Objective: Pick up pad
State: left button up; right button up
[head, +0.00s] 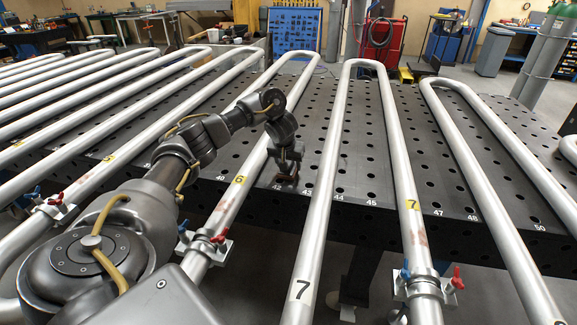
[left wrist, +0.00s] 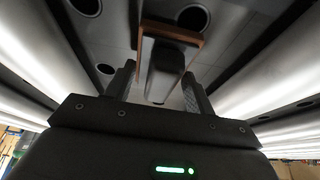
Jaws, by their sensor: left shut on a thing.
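My left gripper (head: 287,168) reaches down between the silver pipes over the dark perforated table. It is shut on the pad (head: 285,184), a small dark block with a brown edge. The pad is just below the fingers, close to the table top near the front edge; I cannot tell if it touches the table. In the left wrist view, the pad's brown-rimmed plate (left wrist: 172,31) and its dark grip show between the two fingers (left wrist: 162,80). My right gripper is not in view.
Long silver pipe coils (head: 332,160) run front to back on both sides of the gripper. Clamps with red and blue handles (head: 427,287) sit on the pipes at the front. The perforated table (head: 455,195) has bare strips between the pipes. A blue tool board (head: 294,30) stands behind.

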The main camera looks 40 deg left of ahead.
pick_arm(q)
notch_tip(320, 180, up, 4)
jog(key=shift+f+p, duration=0.25)
jog(key=shift+p, duration=0.6)
jog(key=s+d+r+p, duration=0.1)
jog(key=s+r+p, duration=0.6)
jog(key=s, duration=0.7)
jog(key=shift+d+r, duration=0.15)
jog(key=shift+r, duration=0.8)
